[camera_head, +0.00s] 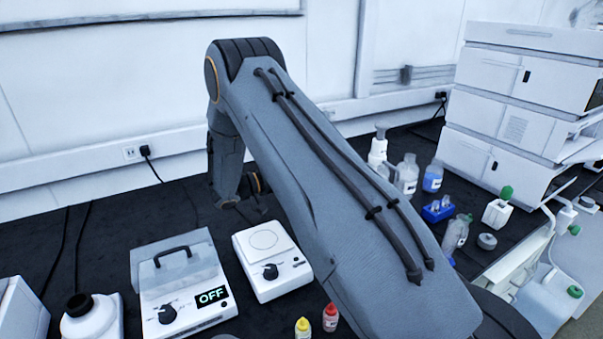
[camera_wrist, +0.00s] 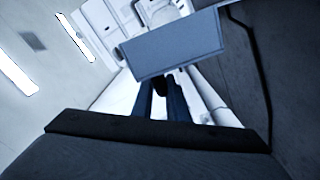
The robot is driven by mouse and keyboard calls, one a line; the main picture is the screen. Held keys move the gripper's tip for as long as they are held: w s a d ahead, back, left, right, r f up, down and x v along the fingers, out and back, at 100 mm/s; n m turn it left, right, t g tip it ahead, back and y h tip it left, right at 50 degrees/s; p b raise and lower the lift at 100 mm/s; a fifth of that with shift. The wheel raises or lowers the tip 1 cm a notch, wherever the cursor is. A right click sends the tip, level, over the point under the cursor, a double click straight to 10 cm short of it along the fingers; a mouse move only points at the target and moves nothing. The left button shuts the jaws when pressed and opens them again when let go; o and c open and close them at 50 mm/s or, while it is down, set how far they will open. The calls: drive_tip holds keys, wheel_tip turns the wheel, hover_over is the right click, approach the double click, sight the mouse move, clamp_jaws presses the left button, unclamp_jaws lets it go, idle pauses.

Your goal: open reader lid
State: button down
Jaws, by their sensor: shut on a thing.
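In the wrist view my gripper (camera_wrist: 162,92) shows as two dark blue fingers shut on a small black piece that looks like a handle. A flat grey-blue panel (camera_wrist: 172,48), apparently the reader lid, stands right at the fingertips and is tilted in the picture. What it is hinged to and how far it stands open cannot be told. In the head view my own arm hides my gripper and whatever it holds. No reader body is clearly visible there.
A white device (camera_head: 182,310) with a clear black-handled cover and an OFF display stands at the front left. A white plate device (camera_head: 272,270) is beside it.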

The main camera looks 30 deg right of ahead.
drive_tip(key=shift+s+f, duration=0.2)
drive_tip(key=shift+f, duration=0.1)
drive_tip(key=c, duration=1.9)
unclamp_jaws()
drive_tip(key=shift+c, duration=0.2)
drive_tip(key=shift+o, duration=0.4)
drive_tip(key=shift+w+r, duration=0.1)
drive_tip(key=a+b, duration=0.2)
drive_tip(key=a, duration=0.5)
drive_tip(key=shift+a, duration=0.4)
drive_tip(key=shift+r, duration=0.1)
